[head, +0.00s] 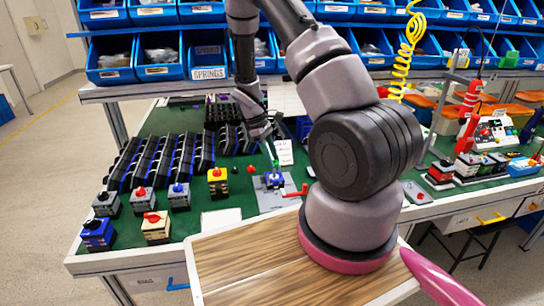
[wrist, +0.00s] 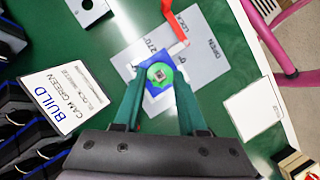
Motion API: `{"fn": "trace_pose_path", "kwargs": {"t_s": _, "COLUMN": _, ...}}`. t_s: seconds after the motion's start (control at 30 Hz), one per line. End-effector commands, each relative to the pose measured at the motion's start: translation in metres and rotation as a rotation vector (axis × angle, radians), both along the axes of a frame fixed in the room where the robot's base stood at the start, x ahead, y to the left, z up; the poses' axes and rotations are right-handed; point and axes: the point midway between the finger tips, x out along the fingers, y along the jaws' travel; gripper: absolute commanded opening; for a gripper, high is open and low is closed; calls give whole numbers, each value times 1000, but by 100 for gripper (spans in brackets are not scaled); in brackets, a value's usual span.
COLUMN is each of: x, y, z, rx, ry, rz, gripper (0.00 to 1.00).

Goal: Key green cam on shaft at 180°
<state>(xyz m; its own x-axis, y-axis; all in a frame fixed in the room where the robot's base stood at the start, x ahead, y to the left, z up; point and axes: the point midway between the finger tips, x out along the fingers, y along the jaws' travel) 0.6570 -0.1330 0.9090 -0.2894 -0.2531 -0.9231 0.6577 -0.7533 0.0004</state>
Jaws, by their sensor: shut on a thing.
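The green cam (wrist: 152,72) is between my two teal fingertips in the wrist view, with a small square at its middle. My gripper (wrist: 160,84) is shut on it. It is over the blue switch base (wrist: 150,104), which stands on a grey plate (wrist: 205,60) with printed labels, "OPEN" and "LOCK" among them. I cannot tell how far down the shaft the cam sits, or its exact angle. In the head view my gripper (head: 272,160) points down at the blue base (head: 273,181); the cam is too small to make out there.
A red handle (wrist: 174,22) lies over the plate's far edge. A card reading "BUILD CAM GREEN" (wrist: 62,98) is at the left. Racks of dark-blue parts (head: 165,160) and several finished switches stand left of the plate. A pale square (wrist: 254,108) lies at the right.

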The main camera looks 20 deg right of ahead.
Motion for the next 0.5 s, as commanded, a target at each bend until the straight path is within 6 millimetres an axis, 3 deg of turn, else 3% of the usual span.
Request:
{"fn": "trace_pose_path", "kwargs": {"t_s": 0.43, "x": 0, "y": 0, "z": -14, "rx": 0, "ry": 1, "rz": 0, "gripper": 0}}
{"fn": "trace_pose_path", "kwargs": {"t_s": 0.47, "x": 0, "y": 0, "z": -14, "rx": 1, "ry": 1, "rz": 0, "gripper": 44}}
{"fn": "trace_pose_path", "kwargs": {"t_s": 0.5, "x": 0, "y": 0, "z": -13, "rx": 0, "ry": 0, "rz": 0, "gripper": 59}}
